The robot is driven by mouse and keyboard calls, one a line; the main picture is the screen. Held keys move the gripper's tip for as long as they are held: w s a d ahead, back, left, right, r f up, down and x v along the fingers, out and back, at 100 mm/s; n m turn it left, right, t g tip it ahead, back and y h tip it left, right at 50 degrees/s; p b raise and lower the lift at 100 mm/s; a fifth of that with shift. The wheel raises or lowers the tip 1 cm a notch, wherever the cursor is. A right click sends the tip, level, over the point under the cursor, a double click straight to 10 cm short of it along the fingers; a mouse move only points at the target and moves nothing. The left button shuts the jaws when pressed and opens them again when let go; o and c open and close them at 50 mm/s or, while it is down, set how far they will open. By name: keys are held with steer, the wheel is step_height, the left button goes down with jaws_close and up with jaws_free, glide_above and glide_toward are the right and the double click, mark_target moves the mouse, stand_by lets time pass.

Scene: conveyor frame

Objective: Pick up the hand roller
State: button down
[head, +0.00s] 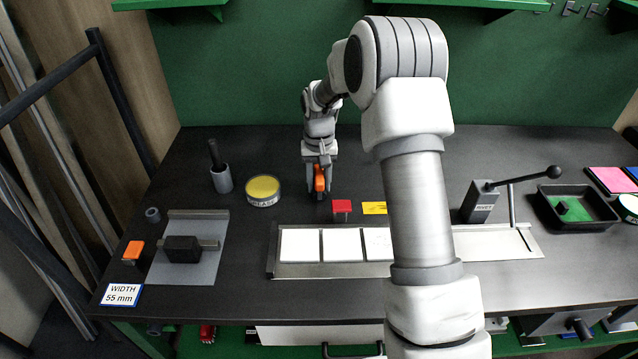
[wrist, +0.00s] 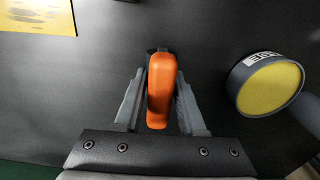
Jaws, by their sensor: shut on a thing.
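The hand roller (head: 320,179) has an orange handle and stands on the dark bench in the head view, right of the yellow-topped tin. In the wrist view its orange handle (wrist: 160,90) lies between the two grey fingers, with a dark part at its far end. My gripper (head: 319,183) points down at the bench with its fingers on both sides of the handle. In the wrist view my gripper (wrist: 160,100) is shut on the handle. The roller's lower end is small and dark, and I cannot tell whether it touches the bench.
The grease tin (head: 263,188) stands close on the left. White tiles (head: 301,245) sit on a tray in front. The bench behind is clear up to the green wall.

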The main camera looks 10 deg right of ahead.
mark_target(319, 172)
steer(key=shift+r, duration=0.1)
steer(key=shift+r, duration=0.6)
step_height(319, 172, up, 3)
steer(key=shift+f+p, duration=0.1)
steer(key=shift+p, duration=0.4)
steer(key=s+d+r, duration=0.1)
steer(key=d+r, duration=0.2)
steer(key=d, duration=0.2)
steer(key=s+d+r+p, duration=0.1)
steer(key=d+r, duration=0.2)
steer(key=d, duration=0.3)
steer(key=shift+s+d+r, duration=0.2)
steer(key=shift+r, duration=0.2)
steer(key=c, duration=1.1)
jaws_free()
jaws_close()
